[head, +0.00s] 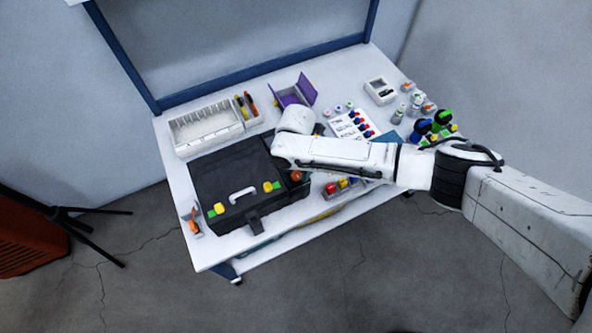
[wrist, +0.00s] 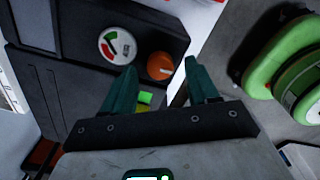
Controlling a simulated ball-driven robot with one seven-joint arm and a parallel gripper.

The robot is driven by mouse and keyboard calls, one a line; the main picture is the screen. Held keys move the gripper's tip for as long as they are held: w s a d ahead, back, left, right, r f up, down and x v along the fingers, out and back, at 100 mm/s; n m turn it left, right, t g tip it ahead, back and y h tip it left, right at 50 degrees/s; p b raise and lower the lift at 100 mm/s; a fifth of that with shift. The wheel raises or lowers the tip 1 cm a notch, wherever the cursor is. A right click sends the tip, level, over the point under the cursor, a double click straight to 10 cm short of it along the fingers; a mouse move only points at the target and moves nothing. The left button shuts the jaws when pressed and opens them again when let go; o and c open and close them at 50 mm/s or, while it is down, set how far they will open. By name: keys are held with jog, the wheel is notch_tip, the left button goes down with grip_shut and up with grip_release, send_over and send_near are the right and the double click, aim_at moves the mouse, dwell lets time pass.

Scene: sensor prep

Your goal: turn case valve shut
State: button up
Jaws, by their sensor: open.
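The black case (head: 232,180) lies closed on the white bench in the head view, with a white handle and yellow and green latches. Its valve is an orange knob (wrist: 160,66) on a dark side panel, beside a round gauge (wrist: 112,45) with red and green bands. The knob also shows in the head view (head: 297,176), just below my forearm. My gripper (wrist: 160,72) is open, its two teal fingers pointing toward the panel. The knob appears between the fingertips; I cannot tell whether they touch it. In the head view my wrist and arm hide the gripper.
The white bench (head: 185,196) also bears a partitioned white tray (head: 205,126), a purple open box (head: 295,93) and a white rack with red and blue caps (head: 353,126). Green and blue round items (head: 432,124) stand at the right. Red and yellow pieces lie below my arm.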

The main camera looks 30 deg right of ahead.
jog(key=shift+f, duration=0.65)
jog(key=shift+c, duration=0.4)
jog(key=c, duration=1)
jog(key=shift+o, duration=0.2)
jog(key=m+p, duration=0.2)
jog(key=m, duration=0.3)
jog(key=shift+p, duration=0.3)
jog(key=shift+m+p, duration=0.5)
jog(key=shift+m, duration=2.2)
